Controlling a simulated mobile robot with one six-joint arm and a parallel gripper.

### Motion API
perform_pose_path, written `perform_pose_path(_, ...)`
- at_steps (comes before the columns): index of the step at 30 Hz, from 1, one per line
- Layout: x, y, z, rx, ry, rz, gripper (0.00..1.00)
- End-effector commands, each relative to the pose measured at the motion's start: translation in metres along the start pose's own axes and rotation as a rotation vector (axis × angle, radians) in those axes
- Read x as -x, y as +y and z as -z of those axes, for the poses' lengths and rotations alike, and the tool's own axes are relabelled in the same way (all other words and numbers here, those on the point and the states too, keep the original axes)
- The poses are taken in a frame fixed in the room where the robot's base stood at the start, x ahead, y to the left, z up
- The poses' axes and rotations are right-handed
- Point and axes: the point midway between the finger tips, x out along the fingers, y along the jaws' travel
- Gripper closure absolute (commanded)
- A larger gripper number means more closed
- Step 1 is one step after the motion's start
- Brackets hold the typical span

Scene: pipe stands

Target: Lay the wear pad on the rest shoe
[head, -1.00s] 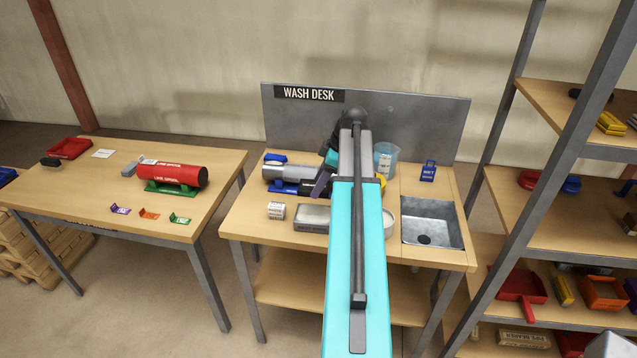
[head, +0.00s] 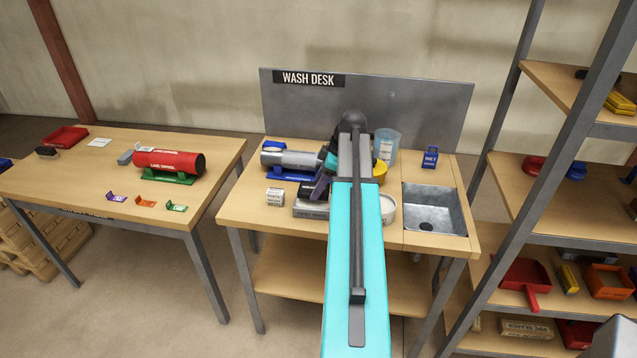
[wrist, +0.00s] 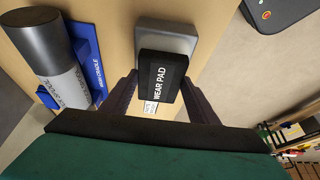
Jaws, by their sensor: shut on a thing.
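The black wear pad (wrist: 161,75), marked in white letters, is held between the two fingers of my gripper (wrist: 160,100) in the wrist view. My gripper is shut on it. A grey block (wrist: 168,38), which looks like the rest shoe, lies just beyond and partly under the pad. In the head view the dark pad (head: 312,191) shows over the grey block (head: 309,209) on the wash desk, left of my arm. My gripper's fingertips are hard to make out there. I cannot tell whether pad and block touch.
A grey pipe (head: 297,159) in a blue cradle (wrist: 88,55) lies close to the left. A small white labelled container (head: 275,197) stands left of the block. A clear jug (head: 387,145), a round tub (head: 388,208) and a sink (head: 433,211) are to the right.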

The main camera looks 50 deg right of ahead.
Motion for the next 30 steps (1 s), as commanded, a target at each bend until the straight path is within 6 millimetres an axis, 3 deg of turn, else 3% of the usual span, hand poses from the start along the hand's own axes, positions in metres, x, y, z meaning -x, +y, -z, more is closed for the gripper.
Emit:
perform_pose_path(9, -0.017, 0.0, -0.007, 0.0, 0.0, 0.0, 0.7)
perform_pose_path(30, -0.019, 0.0, -0.008, 0.0, 0.0, 0.0, 0.7)
